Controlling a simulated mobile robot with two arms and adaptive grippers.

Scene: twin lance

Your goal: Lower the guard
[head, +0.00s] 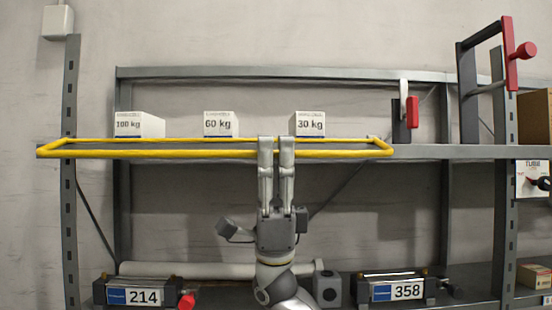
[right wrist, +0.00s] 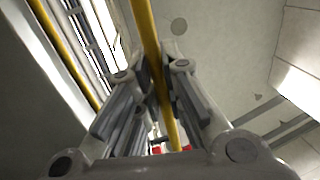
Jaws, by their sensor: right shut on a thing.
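The guard is a long yellow bar frame (head: 200,156) running across the front of the shelf in the head view, roughly level. My right gripper (head: 276,143) comes up from below and is shut on the front yellow bar, right of its middle. In the right wrist view the yellow bar (right wrist: 147,40) passes between the fingers of my right gripper (right wrist: 152,70). A second yellow bar (right wrist: 65,55) shows at the left of that view. My left gripper is in neither view.
White boxes marked 100 kg (head: 139,126), 60 kg (head: 220,125) and 30 kg (head: 309,125) stand behind the guard. A red-handled lever (head: 412,111) and a larger red-handled frame (head: 510,55) are at right. Units marked 214 (head: 143,296) and 358 (head: 406,291) sit below.

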